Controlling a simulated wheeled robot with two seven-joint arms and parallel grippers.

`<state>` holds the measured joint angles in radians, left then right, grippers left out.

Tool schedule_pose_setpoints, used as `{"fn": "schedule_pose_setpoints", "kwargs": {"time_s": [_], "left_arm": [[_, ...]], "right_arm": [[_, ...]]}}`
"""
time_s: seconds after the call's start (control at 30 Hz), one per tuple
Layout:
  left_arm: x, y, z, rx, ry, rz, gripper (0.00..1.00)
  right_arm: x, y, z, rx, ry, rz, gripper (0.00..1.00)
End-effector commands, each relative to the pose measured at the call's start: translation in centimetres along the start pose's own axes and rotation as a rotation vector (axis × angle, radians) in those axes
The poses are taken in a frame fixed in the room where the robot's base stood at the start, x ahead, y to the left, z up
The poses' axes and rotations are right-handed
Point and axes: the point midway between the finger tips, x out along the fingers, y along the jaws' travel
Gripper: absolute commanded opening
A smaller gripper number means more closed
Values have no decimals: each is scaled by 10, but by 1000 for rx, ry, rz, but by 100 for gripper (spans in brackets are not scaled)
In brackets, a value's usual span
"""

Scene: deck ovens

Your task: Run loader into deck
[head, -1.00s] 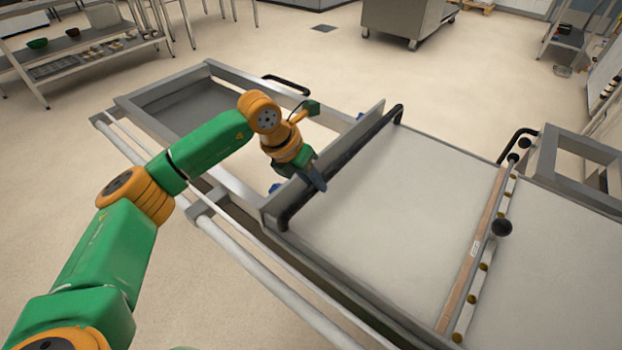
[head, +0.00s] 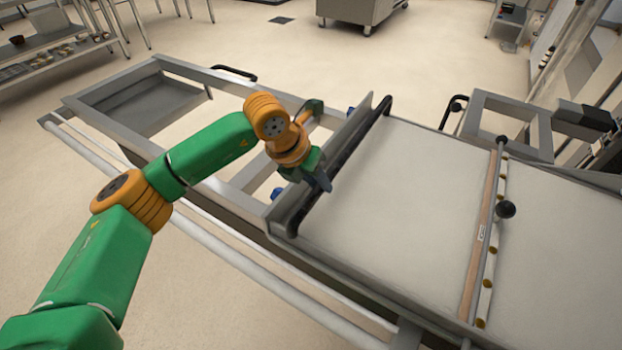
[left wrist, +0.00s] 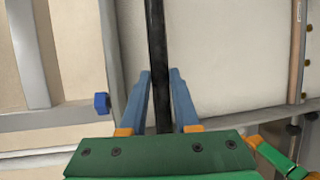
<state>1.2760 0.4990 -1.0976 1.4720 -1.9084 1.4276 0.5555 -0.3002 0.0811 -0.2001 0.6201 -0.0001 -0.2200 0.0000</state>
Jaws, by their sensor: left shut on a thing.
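The loader (head: 400,190) is a flat, pale cloth-covered board lying along a grey metal frame. An upright grey plate and a black bar handle (head: 385,105) cross its left end. My left gripper (head: 324,180) is shut on this handle near its front end. In the left wrist view, the handle (left wrist: 155,45) runs between the two blue fingers (left wrist: 160,95). A wooden strip and a rail with a black knob (head: 505,209) cross the loader farther right. The deck opening is not clearly visible. My right gripper is out of view.
The grey stand frame (head: 110,75) extends left, with open bays. A raised grey frame (head: 510,120) and a dark block (head: 585,115) stand behind the loader at right. Shelving (head: 50,50) and a steel cabinet (head: 360,8) are farther back.

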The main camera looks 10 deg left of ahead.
Motion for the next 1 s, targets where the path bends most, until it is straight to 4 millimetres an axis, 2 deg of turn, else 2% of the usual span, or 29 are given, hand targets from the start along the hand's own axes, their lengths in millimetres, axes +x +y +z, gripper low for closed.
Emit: {"fn": "schedule_pose_setpoints", "kwargs": {"time_s": [0.4, 0.43, 0.5, 0.53, 0.83, 1.0], "left_arm": [[0, -5, 2, 2, -7, -9, 0], [0, -5, 2, 2, -7, -10, 38], [0, -4, 2, 2, -6, -9, 57], [0, -4, 2, 2, -6, -8, 59], [-3, -3, 1, 0, -3, -5, 59], [-37, -3, 2, 2, -8, -4, 59]], "right_arm": [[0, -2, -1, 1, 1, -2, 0], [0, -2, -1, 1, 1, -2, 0], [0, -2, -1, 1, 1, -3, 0], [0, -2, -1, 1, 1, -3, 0], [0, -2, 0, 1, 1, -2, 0], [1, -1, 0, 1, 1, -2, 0]]}}
